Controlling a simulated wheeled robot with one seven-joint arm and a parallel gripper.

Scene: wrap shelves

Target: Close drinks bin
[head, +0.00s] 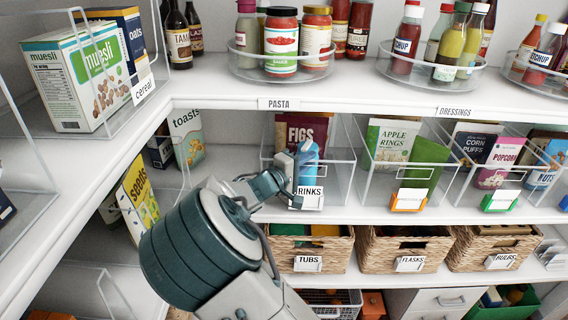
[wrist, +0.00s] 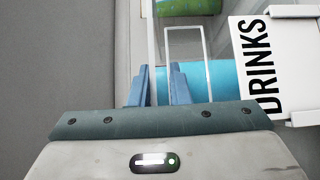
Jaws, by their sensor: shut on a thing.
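The drinks bin (head: 338,188) is a clear bin on the middle shelf. Its white DRINKS card (head: 311,199) is partly covered by my gripper (head: 291,172) in the head view, and the card (wrist: 258,65) is large at the right in the wrist view. A box marked FIGS (head: 303,130) stands at the back of the bin. A blue, rounded item (wrist: 225,82) lies just beyond my fingers. My gripper (wrist: 160,85) is shut on the bin's clear front wall, beside the card. The exact contact is hard to see.
A clear bin with APPLE RINGS (head: 393,137) stands close on the right. Labelled wicker baskets (head: 325,262) are on the shelf below. The upper shelf holds turntables (head: 282,72) of jars and bottles. A toasts box (head: 187,137) is at the left.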

